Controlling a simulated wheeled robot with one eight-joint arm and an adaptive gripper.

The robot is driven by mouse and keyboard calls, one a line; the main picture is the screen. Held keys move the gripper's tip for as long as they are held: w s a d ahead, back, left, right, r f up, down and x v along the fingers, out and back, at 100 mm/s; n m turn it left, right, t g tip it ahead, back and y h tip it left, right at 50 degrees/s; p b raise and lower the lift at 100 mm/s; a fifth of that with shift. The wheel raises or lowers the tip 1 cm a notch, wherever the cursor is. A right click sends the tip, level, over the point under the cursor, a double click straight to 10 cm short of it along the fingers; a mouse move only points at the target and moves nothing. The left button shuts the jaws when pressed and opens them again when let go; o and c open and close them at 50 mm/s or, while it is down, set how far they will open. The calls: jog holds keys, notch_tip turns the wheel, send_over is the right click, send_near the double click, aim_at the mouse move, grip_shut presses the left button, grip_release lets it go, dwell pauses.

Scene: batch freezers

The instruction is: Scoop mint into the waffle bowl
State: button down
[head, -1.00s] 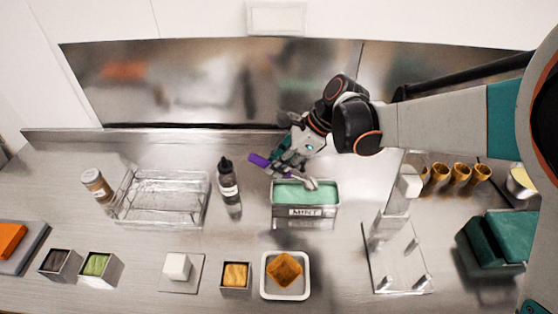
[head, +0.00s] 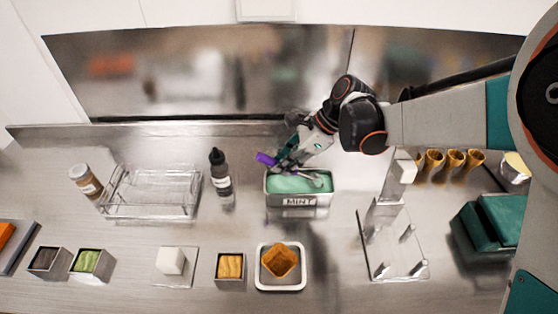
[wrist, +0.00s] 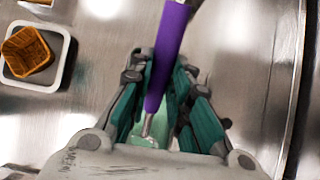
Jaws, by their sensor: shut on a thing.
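The mint tub (head: 299,201) is a metal container with a MINT label and pale green ice cream (head: 290,184) inside. My gripper (head: 286,161) is above its back left part, shut on the purple handle (head: 265,159) of a scoop. The scoop's metal end is at the mint surface, towards the tub's right side; whether it holds mint is unclear. In the wrist view the purple handle (wrist: 170,50) runs between the fingers. The waffle bowl (head: 280,259), brown and square, sits on a white square dish (head: 281,287) in front of the tub. It also shows in the wrist view (wrist: 27,50).
A dark bottle (head: 221,174) and a clear rack (head: 152,193) stand left of the tub. A clear stand (head: 393,244) and several waffle cones (head: 454,160) are at right. Small topping tins (head: 229,267) line the front. The counter between tub and dish is clear.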

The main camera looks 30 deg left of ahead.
aim_at(270, 158)
jog(key=shift+w+d, duration=0.45)
jog(key=shift+d, duration=0.35)
jog(key=shift+s+a+f+t+h, duration=0.3)
jog(key=shift+a+h, duration=0.2)
jog(key=shift+h, duration=0.1)
jog(key=shift+r+p, duration=0.65)
jog(key=shift+r, duration=0.2)
jog(key=shift+s+a+r+p, duration=0.15)
jog(key=shift+a+r+p, duration=0.2)
jog(key=shift+r, duration=0.7)
jog(key=shift+s+a+r+t+h+p, duration=0.15)
jog(key=shift+s+a+t+h+p, duration=0.3)
jog(key=shift+a+h+p, duration=0.35)
jog(key=shift+s+a+t+h, duration=0.45)
jog(key=shift+a+h, duration=0.25)
jog(key=shift+h, duration=0.2)
